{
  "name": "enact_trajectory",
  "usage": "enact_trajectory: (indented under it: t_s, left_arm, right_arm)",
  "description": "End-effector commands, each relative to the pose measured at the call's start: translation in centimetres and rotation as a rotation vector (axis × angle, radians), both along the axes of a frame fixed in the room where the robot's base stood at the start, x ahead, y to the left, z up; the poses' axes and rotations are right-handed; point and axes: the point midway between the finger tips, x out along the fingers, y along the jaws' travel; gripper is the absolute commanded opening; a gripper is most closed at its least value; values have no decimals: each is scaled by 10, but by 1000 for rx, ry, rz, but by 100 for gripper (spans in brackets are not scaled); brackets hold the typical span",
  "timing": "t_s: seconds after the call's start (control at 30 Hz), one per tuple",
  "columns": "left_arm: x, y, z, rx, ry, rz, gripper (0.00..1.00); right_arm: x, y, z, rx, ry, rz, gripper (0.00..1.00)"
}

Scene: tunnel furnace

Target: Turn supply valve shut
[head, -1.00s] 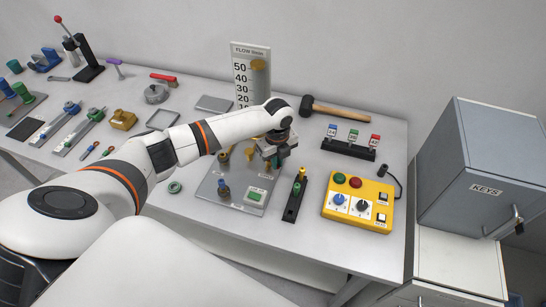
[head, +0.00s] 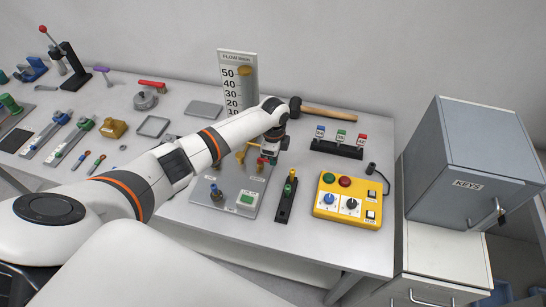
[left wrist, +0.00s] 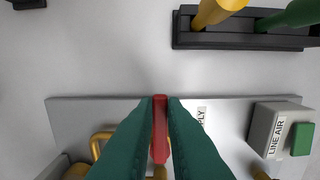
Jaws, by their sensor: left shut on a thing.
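The supply valve's red handle (left wrist: 160,130) shows upright in the left wrist view, beside a label (left wrist: 201,115) ending in "PLY". The green fingers of my left gripper (left wrist: 160,104) are shut on this handle, one on each side. In the head view my left gripper (head: 268,155) is over the right rear part of the grey valve panel (head: 207,190), and its wrist hides part of the fittings. A yellow pipe (left wrist: 97,142) lies left of the handle. The valve body under the fingers is mostly hidden. My right gripper is not in view.
A LINE AIR box (left wrist: 268,130) with a green face is on the panel's right. A black rack (head: 286,203) with yellow and green pegs stands close to the panel. A yellow control box (head: 347,202) is further right. A flow gauge (head: 237,85) stands behind.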

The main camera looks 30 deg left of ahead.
Motion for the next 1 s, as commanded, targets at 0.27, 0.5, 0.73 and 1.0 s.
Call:
enact_trajectory:
  t_s: [0.27, 0.5, 0.73, 1.0]
  left_arm:
    - [2, 2, 1, 3, -3, 29, 0]
    - [3, 2, 2, 3, -3, 30, 0]
    - [2, 2, 1, 2, -3, 28, 33]
    - [2, 1, 2, 0, -2, 26, 33]
  right_arm:
    - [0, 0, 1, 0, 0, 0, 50]
    - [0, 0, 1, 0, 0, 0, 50]
    - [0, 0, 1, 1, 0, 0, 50]
    - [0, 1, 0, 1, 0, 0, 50]
